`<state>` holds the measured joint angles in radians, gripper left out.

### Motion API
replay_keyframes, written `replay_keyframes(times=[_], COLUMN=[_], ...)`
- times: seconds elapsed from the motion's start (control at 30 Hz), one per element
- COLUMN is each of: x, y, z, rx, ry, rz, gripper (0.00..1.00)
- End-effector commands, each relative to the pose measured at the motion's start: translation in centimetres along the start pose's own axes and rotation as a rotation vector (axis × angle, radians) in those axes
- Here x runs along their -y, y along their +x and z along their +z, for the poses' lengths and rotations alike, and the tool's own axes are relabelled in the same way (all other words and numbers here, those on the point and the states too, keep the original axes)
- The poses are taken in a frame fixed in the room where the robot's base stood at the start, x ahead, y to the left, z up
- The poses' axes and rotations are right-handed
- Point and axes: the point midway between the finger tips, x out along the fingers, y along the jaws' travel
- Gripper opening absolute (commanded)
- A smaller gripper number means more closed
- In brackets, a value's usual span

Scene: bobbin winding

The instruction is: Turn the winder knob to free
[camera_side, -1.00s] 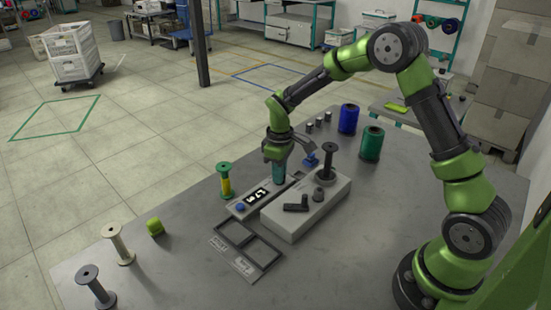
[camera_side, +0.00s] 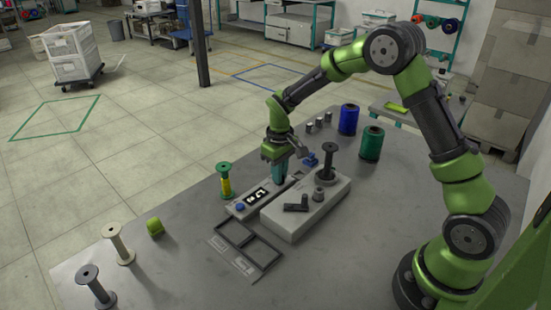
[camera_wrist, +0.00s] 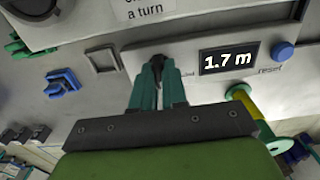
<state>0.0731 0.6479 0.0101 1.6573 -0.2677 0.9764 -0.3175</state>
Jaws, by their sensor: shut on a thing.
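The winder (camera_side: 312,213) is a pale grey box on the table, with a dark spool upright on it and a lower front panel (camera_side: 247,206). My gripper (camera_side: 278,181) points down at the far end of this panel. In the wrist view my teal fingers (camera_wrist: 158,80) are closed around a small dark knob (camera_wrist: 157,65), mostly hidden between the tips. I cannot read the knob's pointer or its setting marks. The display (camera_wrist: 229,61) beside it reads 1.7 m, with a blue button (camera_wrist: 284,51) further right.
A green-ended spool with yellow thread (camera_side: 225,181) stands left of the panel. Blue (camera_side: 348,120) and green (camera_side: 372,142) thread cones stand behind. A pale spool (camera_side: 119,244) and grey spool (camera_side: 96,287) are at the near left.

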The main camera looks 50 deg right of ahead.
Motion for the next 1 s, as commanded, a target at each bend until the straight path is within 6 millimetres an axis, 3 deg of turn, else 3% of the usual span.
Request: replay_keyframes(times=[0.1, 0.13, 0.3, 0.67, 0.77, 1.0], x=[0.0, 0.0, 0.0, 0.0, 0.0, 0.0], y=[-0.2, -0.2, -0.1, -0.7, -2.1, -7.8], z=[0.0, 0.0, 0.0, -0.1, -0.1, -0.1], rx=[-0.002, -0.002, -0.001, -0.002, -0.005, -0.008], ry=[0.001, 0.0, -0.001, -0.002, -0.002, -0.002], rz=[0.0, 0.0, 0.0, 0.0, 0.001, 0.001], gripper=[0.0, 0.16, 0.38, 0.38, 0.38, 0.38])
